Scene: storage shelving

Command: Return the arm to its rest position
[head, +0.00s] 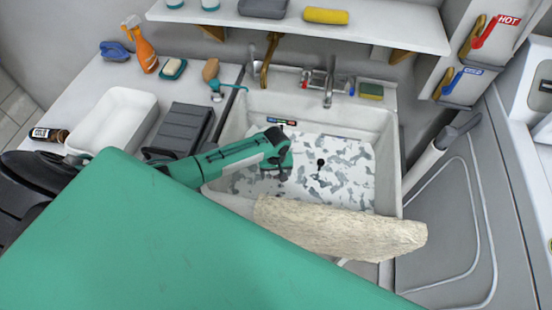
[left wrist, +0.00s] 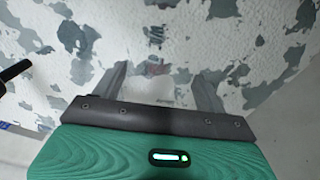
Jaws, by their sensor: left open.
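My left arm reaches in from the left in the head view, over the white sink (head: 225,140). My left gripper (head: 285,172) hangs above the sink's mottled grey-and-white basin floor. In the left wrist view the two grey fingers of my left gripper (left wrist: 163,75) stand apart with nothing between them. The mottled basin floor (left wrist: 230,40) lies beyond the fingertips. My right gripper is in neither view.
A beige towel (head: 340,230) hangs over the sink's front edge. A white tub (head: 115,122) and a dark grey box (head: 183,128) stand left of the sink. A faucet (head: 328,85) and a yellow sponge (head: 371,91) are behind it. A shelf (head: 390,25) overhangs the back.

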